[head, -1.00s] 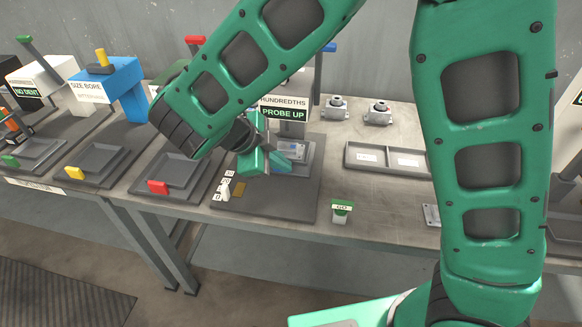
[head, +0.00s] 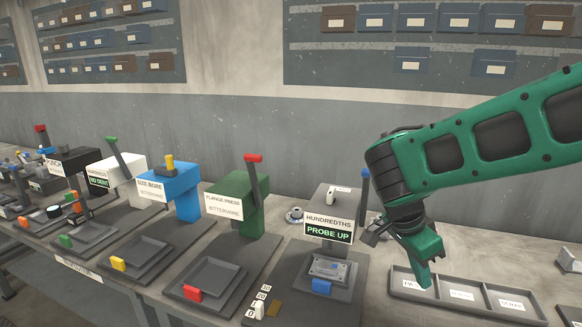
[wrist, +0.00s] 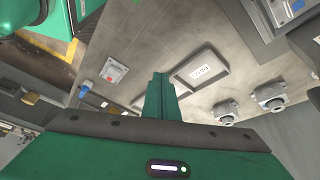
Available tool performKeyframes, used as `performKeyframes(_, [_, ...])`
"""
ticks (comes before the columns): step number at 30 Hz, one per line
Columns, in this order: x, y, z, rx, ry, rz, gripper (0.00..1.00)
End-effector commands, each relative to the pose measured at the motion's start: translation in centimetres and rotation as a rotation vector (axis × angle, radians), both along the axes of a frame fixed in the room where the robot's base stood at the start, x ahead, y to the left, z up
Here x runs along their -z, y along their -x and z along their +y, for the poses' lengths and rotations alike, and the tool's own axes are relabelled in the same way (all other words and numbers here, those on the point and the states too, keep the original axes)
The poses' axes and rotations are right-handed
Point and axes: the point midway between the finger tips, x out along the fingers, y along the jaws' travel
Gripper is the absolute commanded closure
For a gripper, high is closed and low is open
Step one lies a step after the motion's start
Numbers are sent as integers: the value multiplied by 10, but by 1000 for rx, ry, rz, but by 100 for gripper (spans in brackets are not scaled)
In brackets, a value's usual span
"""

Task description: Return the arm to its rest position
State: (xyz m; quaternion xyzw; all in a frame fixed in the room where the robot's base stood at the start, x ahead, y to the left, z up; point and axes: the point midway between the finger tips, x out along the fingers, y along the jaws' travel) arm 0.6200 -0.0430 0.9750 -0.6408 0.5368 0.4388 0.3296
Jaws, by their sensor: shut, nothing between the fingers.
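My green arm reaches in from the right in the head view. My gripper (head: 424,276) points down above the left compartment of the grey divided tray (head: 465,297); I cannot tell the exact height. Its fingers are together with nothing between them. In the wrist view the shut green fingers (wrist: 162,95) stick out beside a labelled tray compartment (wrist: 201,70). The tips are clear of other things there.
Left of my gripper stands the hundredths gauge reading PROBE UP (head: 328,232), with a metal plate (head: 330,268) on its fixture. Further left are the green flange press (head: 250,205) and blue size bore station (head: 175,185). Part bins (head: 450,22) hang on the back wall.

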Motion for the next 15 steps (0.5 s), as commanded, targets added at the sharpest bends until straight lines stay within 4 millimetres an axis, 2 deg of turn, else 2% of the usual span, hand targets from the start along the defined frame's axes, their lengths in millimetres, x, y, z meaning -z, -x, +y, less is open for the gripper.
performKeyframes(1, [-4,12,-23,-25,-25,33,100])
performKeyframes(6, [-7,57,-78,-191,-125,147,100])
performKeyframes(10, [-7,98,-107,-331,-209,199,100])
performKeyframes(15, [-5,150,-128,-529,-307,222,100])
